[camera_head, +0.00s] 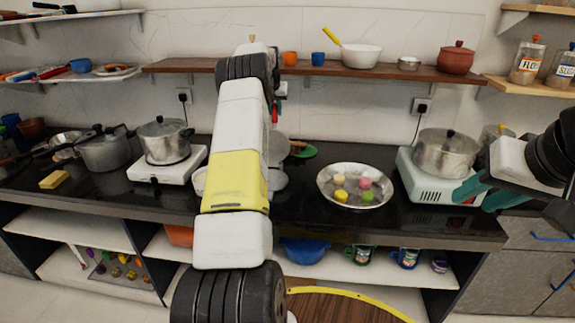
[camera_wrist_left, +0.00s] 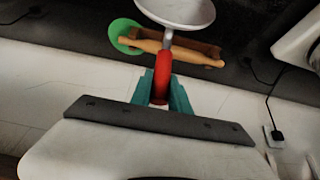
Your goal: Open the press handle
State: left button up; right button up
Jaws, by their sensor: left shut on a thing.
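The press is largely hidden behind my left arm in the head view. Two round grey parts of it show just right of the arm, an upper one (camera_head: 279,150) and a lower one (camera_head: 278,180). My left gripper (camera_head: 275,104) is above them, near the wall. In the left wrist view its teal fingers (camera_wrist_left: 161,92) are shut on the red press handle (camera_wrist_left: 162,72). A metal rod joins this handle to a round pale plate (camera_wrist_left: 177,10). How far the plates are apart is not clear. My right gripper (camera_head: 478,192) is open and empty at the right, in front of the stove.
A metal tray (camera_head: 326,197) with several coloured pieces lies right of the press. A rolling pin (camera_wrist_left: 165,48) and green disc (camera_wrist_left: 122,38) lie close to the press. A pot (camera_head: 445,152) stands on the right stove (camera_head: 420,190). A wooden shelf (camera_head: 220,65) runs behind.

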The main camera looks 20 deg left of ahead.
pick_arm(q)
jog(key=shift+w+f, duration=0.1)
jog(key=shift+w, duration=0.3)
jog(key=shift+w+a, duration=0.1)
jog(key=shift+w+a+f, duration=0.1)
jog(key=shift+w+f, duration=0.05)
jog(key=shift+w, duration=0.3)
jog(key=o, duration=1)
jog(key=shift+o, duration=0.2)
jog(key=a+v, duration=0.1)
jog(key=v, duration=0.7)
jog(key=shift+d, duration=0.5)
jog(key=shift+s, duration=0.1)
